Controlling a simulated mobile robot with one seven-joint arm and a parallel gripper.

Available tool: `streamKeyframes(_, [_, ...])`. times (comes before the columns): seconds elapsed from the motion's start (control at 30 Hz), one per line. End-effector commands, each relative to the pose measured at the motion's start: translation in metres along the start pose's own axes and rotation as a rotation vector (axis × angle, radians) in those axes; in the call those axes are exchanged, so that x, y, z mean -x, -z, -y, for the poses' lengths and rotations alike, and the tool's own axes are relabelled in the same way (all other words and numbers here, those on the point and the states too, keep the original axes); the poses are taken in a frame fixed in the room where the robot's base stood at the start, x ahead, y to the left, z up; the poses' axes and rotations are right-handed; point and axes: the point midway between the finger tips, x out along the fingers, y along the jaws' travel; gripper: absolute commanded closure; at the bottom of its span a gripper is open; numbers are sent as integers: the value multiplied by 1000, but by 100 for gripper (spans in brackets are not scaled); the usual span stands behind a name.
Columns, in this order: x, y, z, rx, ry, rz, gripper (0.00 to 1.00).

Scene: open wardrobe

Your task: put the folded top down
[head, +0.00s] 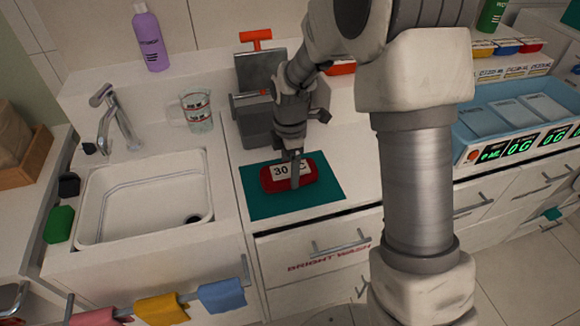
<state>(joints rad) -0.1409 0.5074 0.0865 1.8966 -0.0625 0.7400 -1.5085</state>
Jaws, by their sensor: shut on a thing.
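A red folded top (309,169) with a white tag reading "30 C" is over the teal mat (263,207) on the white counter. My gripper (295,174) points down and is shut on the red top. The fingers cover part of the top and the end of its tag. The top looks level and lies within the mat's outline. I cannot tell whether it touches the mat or hangs just above it.
A grey device with an orange handle (256,37) stands behind the mat, close to my arm. A white sink (145,198) and a measuring cup (197,110) are to the left. Blue trays on scales (520,110) are to the right. The mat's right part is clear.

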Motion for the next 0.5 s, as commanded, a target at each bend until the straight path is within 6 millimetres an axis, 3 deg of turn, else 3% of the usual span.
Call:
streamKeyframes(0.13, [-4, 0, 0, 0, 0, 0, 54])
streamKeyframes(0.17, [-4, 0, 0, 0, 0, 0, 8])
streamKeyframes(0.2, [-3, 0, 0, 0, 0, 0, 1])
streamKeyframes(0.5, [0, 0, 0, 0, 0, 0, 0])
